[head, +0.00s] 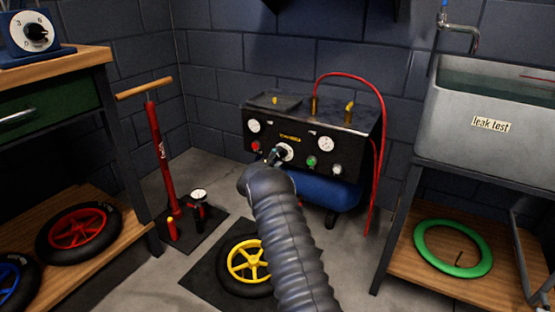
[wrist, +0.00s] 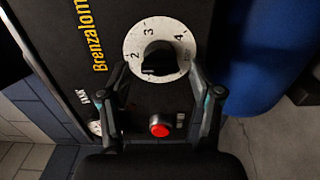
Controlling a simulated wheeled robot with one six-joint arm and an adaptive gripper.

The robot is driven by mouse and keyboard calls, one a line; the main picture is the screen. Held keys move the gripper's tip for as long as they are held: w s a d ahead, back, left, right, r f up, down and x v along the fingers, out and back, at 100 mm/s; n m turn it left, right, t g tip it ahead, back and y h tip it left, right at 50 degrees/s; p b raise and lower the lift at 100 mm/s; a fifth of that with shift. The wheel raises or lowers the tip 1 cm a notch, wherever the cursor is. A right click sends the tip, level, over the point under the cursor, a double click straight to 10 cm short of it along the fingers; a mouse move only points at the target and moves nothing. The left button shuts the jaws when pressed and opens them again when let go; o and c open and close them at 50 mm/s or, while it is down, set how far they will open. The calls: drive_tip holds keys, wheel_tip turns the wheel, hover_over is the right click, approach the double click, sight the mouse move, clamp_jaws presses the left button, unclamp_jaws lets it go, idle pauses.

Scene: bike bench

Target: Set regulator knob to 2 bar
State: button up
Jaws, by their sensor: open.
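The regulator knob (wrist: 158,62) is black and sits in the middle of a round white dial (wrist: 133,42) with numbers including 2, 3 and 4. Its pointer is too dark to read. In the head view the dial (head: 286,151) is on the black front panel of the compressor (head: 345,160). My gripper (wrist: 159,72) is open, with one finger on each side of the dial's lower part in the wrist view. I cannot tell whether the fingers touch the knob. In the head view my arm hides part of the panel, and the gripper (head: 274,156) is small there.
A red button (wrist: 160,127) lies between the finger bases in the wrist view. The panel has gauges (head: 326,143) and a green button (head: 312,161). A red hose (head: 375,110) loops on the right. A yellow wheel (head: 246,259) lies on the floor mat below my arm.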

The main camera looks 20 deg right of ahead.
drive_tip(key=v, duration=1.2)
